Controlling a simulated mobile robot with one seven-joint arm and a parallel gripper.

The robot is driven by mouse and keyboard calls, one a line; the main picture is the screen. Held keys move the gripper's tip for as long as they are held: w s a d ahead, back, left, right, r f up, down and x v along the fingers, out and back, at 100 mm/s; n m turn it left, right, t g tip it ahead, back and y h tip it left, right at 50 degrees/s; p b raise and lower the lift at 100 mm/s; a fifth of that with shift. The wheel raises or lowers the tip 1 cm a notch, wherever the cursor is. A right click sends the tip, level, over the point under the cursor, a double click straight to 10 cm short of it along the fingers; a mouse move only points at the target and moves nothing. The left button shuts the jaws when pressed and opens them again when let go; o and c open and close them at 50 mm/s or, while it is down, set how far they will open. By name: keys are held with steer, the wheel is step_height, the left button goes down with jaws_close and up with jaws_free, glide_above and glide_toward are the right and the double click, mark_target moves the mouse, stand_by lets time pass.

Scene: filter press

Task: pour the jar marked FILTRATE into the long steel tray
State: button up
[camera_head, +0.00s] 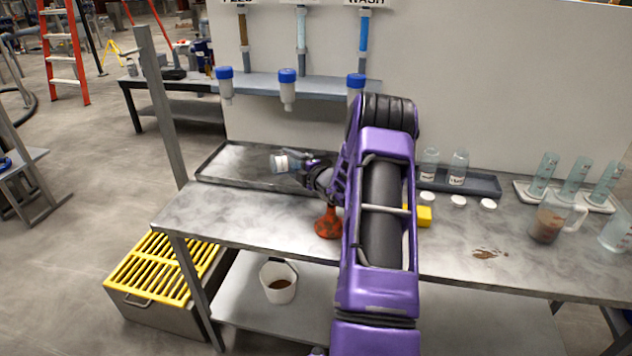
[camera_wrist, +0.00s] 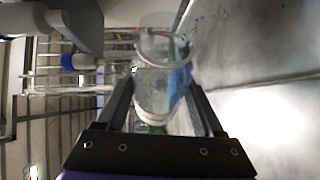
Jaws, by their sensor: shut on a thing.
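A clear jar (camera_head: 282,162) with a pale label lies tipped nearly on its side over the long steel tray (camera_head: 232,168), its mouth end pointing left. My gripper (camera_head: 306,166) is shut on it from the right. In the wrist view the jar (camera_wrist: 160,78) sits between the two fingers of my gripper (camera_wrist: 160,100), its open rim facing away. I cannot read its label, and I see no stream leaving it. The tray floor looks grey and streaked; whether liquid lies in it I cannot tell.
Two labelled jars (camera_head: 459,167) stand in a dark tray on the right, with white caps (camera_head: 458,201) in front. An orange funnel (camera_head: 328,222) and a yellow block (camera_head: 424,216) are near my arm. A jug of brown liquid (camera_head: 549,219) stands right. Blue-capped vessels (camera_head: 287,88) hang behind.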

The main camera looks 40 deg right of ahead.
steer(key=shift+d+r+m, duration=0.1)
steer(key=shift+r+m, duration=0.25)
steer(key=shift+m, duration=0.15)
steer(key=shift+d+t, duration=0.1)
steer(key=shift+t, duration=0.2)
steer(key=shift+r, duration=0.1)
steer(key=shift+a, duration=0.2)
steer(key=shift+a+r+m+t, duration=0.15)
steer(key=shift+a+r+m, duration=0.05)
steer(key=shift+a+m, duration=0.2)
steer(key=shift+a+r+m+t, duration=0.15)
steer(key=shift+a+m, duration=0.15)
steer(key=shift+a, duration=0.2)
steer(key=shift+w, duration=0.1)
steer(key=shift+r+m, duration=0.15)
steer(key=shift+m, duration=0.15)
